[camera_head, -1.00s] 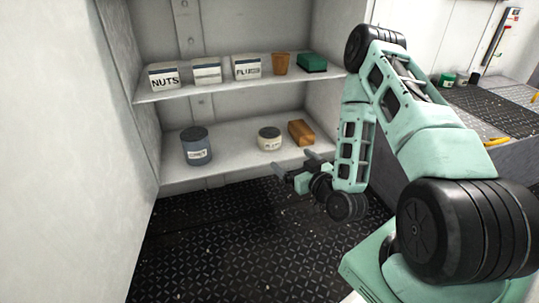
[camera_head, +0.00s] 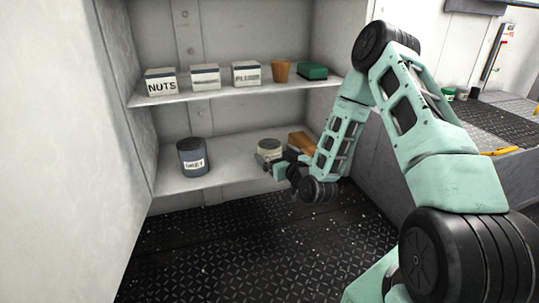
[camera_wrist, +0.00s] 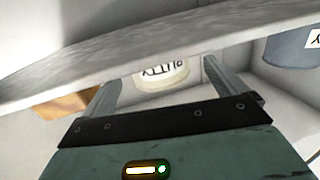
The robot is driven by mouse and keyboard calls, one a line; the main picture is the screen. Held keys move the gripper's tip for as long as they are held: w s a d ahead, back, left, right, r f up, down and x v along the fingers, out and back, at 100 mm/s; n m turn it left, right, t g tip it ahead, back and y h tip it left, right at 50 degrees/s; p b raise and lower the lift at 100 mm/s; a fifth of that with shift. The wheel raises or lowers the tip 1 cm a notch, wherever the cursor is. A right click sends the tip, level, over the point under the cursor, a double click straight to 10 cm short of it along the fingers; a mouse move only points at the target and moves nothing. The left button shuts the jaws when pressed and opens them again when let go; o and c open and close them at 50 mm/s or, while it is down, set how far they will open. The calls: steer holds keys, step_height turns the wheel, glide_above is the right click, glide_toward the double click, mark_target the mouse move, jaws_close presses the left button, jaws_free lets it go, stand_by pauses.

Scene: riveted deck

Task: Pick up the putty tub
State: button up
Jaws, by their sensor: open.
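The putty tub (camera_head: 269,147) is a short cream tub with a dark-rimmed lid, upright on the lower shelf. In the wrist view the tub (camera_wrist: 163,78) appears upside down, its label readable as PUTTY, framed between the two fingers. My gripper (camera_head: 276,165) is at the front of the lower shelf, just before the tub, and partly covers its lower part. The fingers (camera_wrist: 160,88) are open with nothing held.
A wooden block (camera_head: 300,142) lies just right of the tub, close to my arm. A blue-grey can (camera_head: 192,157) stands to the left on the lower shelf (camera_head: 232,160).

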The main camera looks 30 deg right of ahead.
steer(key=w+b, duration=0.2)
steer(key=w+f+b, duration=0.1)
steer(key=w, duration=0.1)
steer(key=shift+d, duration=0.25)
steer(key=shift+w+r, duration=0.15)
steer(key=shift+w, duration=0.2)
steer(key=shift+c, duration=0.4)
steer(key=c, duration=1.2)
